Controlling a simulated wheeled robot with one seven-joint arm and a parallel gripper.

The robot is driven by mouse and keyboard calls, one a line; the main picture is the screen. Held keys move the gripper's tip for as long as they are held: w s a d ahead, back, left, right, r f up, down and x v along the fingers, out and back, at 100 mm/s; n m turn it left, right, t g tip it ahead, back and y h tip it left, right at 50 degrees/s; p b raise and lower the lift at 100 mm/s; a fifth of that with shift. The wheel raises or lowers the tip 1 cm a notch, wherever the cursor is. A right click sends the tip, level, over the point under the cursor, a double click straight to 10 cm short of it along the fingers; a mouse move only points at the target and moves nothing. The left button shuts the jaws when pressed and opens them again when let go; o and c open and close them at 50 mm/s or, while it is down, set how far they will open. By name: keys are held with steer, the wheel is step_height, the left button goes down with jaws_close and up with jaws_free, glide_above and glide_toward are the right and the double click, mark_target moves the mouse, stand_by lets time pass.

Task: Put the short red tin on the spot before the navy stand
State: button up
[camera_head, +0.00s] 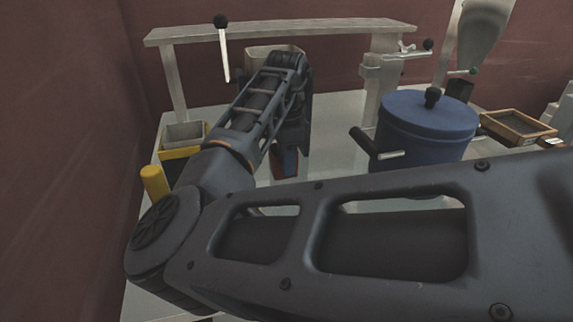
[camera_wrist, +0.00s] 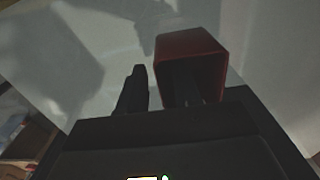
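A red, box-like object, likely the short red tin (camera_wrist: 190,45), shows in the wrist view just beyond my gripper (camera_wrist: 160,88). Its near side is dark. One dark finger stands to the left of it, with a narrow gap between. The other finger is a dark shape in front of the red object. I cannot tell whether they touch it. In the head view my arm hides most of my gripper, and a small red patch (camera_head: 280,174) shows below the arm's end with blue beside it. I cannot make out a navy stand or the spot before it for certain.
A blue lidded pot (camera_head: 427,125) with a black side handle stands right of my arm's end. A pale frame (camera_head: 330,32) spans the back. A yellow-edged bin (camera_head: 183,141) and a yellow cylinder (camera_head: 154,182) are at left, a wooden tray (camera_head: 518,126) at right.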

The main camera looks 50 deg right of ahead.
step_height(320, 180, up, 11)
steer(key=shift+f+b, duration=0.15)
steer(key=shift+b, duration=0.2)
